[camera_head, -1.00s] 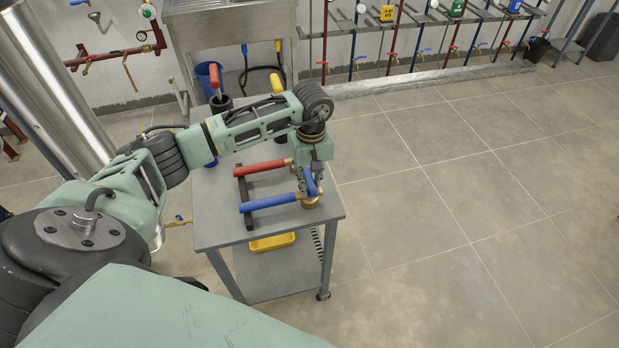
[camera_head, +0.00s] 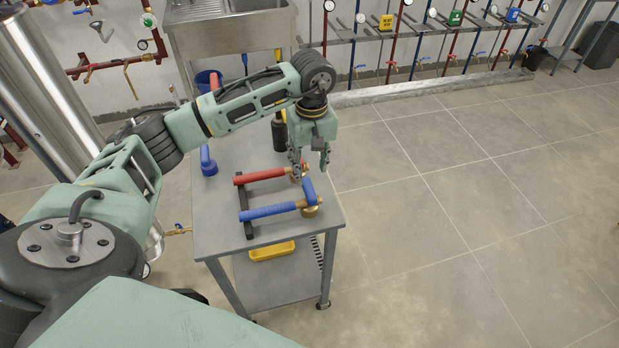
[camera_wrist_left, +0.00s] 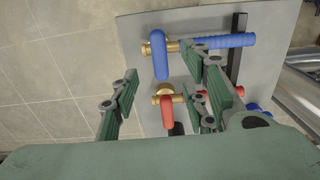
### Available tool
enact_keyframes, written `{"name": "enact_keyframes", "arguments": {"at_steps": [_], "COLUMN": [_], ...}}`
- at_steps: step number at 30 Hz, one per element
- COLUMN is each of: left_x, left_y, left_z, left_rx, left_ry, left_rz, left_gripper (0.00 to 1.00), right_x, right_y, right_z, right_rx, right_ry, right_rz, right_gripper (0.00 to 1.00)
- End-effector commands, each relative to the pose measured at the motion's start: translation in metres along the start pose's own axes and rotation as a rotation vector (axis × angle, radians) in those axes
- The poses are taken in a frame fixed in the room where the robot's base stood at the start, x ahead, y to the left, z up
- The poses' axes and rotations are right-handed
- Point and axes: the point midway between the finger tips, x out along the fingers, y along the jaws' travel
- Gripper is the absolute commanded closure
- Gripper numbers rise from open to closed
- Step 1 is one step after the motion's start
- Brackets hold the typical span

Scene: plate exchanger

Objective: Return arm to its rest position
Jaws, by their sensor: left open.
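My left gripper (camera_head: 312,165) hangs from its arm above the right side of the grey cart table, open and empty. Its spread fingers also show in the left wrist view (camera_wrist_left: 160,100). Below it are a blue-handled tool (camera_head: 270,211) and a red-handled tool (camera_head: 262,176), both with brass ends, lying across a black rack (camera_head: 246,215). In the left wrist view the blue tool (camera_wrist_left: 230,41) and the red tool's end (camera_wrist_left: 167,112) lie beneath the fingers, which partly hide them. My right gripper is not in view.
The cart table (camera_head: 215,225) has a yellow tray (camera_head: 271,250) on its lower shelf. A blue fitting (camera_head: 208,161) and a black cylinder (camera_head: 279,132) stand farther back on it. A sink (camera_head: 228,25) stands behind. The tiled floor (camera_head: 450,200) to the right is clear.

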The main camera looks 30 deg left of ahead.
Motion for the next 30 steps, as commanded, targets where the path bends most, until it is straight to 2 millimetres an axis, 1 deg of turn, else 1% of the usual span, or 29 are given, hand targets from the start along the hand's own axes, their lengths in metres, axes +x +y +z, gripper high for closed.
{"name": "enact_keyframes", "arguments": {"at_steps": [1, 3, 7, 14, 17, 20, 21, 23, 24, 26, 27, 29, 30], "left_x": [-0.009, -0.019, -0.029, -0.032, -0.027, -0.017, -0.013, -0.012, -0.015, -0.025, -0.036, -0.057, -0.074], "left_y": [0.000, 0.001, 0.000, 0.001, 0.011, 0.040, 0.055, 0.081, 0.098, 0.122, 0.137, 0.156, 0.166], "left_z": [-0.001, 0.000, 0.000, 0.001, 0.013, 0.046, 0.066, 0.101, 0.127, 0.166, 0.191, 0.224, 0.242], "left_rx": [0.001, 0.001, 0.000, 0.000, 0.002, -0.005, -0.015, -0.043, -0.070, -0.126, -0.174, -0.261, -0.327], "left_ry": [0.003, 0.002, 0.001, -0.002, -0.031, -0.115, -0.170, -0.274, -0.357, -0.497, -0.600, -0.767, -0.881], "left_rz": [0.002, 0.002, 0.001, 0.002, 0.039, 0.141, 0.200, 0.300, 0.369, 0.470, 0.536, 0.624, 0.676], "left_gripper": [0.58, 0.58, 0.58, 0.58, 0.58, 0.58, 0.58, 0.58, 0.58, 0.58, 0.58, 0.58, 0.58], "right_x": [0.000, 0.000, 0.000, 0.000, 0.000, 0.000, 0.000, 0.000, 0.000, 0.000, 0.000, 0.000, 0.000], "right_y": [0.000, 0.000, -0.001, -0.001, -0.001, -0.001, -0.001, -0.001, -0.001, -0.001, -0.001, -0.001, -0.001], "right_z": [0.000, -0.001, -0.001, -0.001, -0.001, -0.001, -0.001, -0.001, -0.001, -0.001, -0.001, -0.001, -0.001], "right_rx": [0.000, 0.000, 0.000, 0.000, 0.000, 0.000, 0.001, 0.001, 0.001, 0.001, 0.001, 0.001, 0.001], "right_ry": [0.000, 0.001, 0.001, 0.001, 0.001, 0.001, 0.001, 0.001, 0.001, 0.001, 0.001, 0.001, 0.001], "right_rz": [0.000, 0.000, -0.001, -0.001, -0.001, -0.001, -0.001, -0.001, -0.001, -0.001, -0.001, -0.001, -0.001], "right_gripper": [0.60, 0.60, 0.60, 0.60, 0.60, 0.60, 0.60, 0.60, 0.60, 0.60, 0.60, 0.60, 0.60]}}
